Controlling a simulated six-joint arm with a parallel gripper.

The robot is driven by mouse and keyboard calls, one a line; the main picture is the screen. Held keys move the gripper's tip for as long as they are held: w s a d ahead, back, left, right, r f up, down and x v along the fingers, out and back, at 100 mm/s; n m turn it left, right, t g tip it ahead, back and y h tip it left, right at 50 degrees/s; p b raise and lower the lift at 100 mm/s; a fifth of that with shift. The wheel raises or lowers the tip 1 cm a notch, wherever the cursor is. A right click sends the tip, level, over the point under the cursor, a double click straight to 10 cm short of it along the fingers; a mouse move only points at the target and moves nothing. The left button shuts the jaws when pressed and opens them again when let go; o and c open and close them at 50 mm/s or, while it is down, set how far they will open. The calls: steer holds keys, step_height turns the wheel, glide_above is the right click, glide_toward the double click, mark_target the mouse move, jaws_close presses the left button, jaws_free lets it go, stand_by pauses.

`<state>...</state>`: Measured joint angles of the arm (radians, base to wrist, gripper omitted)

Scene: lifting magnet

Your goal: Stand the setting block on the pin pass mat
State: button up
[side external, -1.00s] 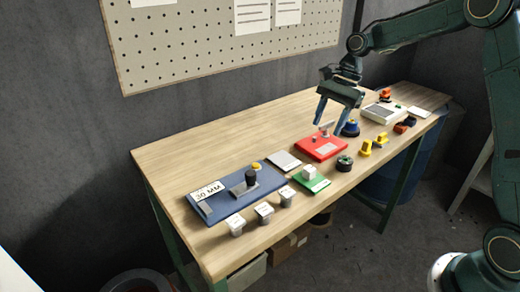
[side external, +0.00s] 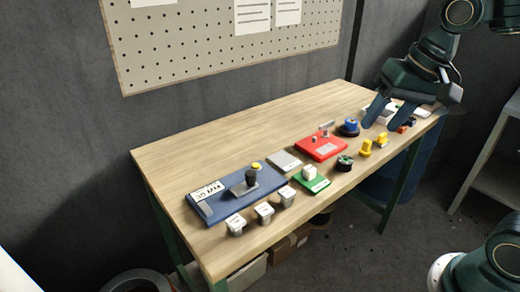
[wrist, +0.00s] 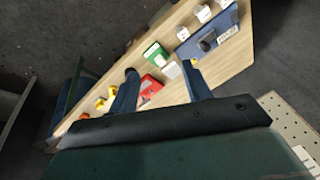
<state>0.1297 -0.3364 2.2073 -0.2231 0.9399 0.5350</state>
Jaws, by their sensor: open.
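A small pale block (side external: 309,173), which looks like the setting block, stands upright on a green mat (side external: 321,186) near the table's front edge. The green mat carries a label too small to read, so I cannot confirm it is the pin pass mat. The green mat also shows in the wrist view (wrist: 151,50). My gripper (side external: 390,112) is open and empty, raised above the right end of the table, well right of the mat. In the wrist view its two fingers (wrist: 160,68) are spread apart with nothing held between them.
A grey plate (side external: 284,160) and a red unit (side external: 312,149) lie behind the green mat. Yellow pieces (side external: 366,147) stand to the right. The table's back left is clear.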

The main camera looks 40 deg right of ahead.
steer(key=s+f+n+t+h, duration=0.1)
steer(key=s+n, duration=0.4)
steer(key=s, duration=0.5)
steer(key=shift+d+f+t, duration=0.2)
steer(key=shift+f+t, duration=0.2)
steer(key=shift+f, duration=0.05)
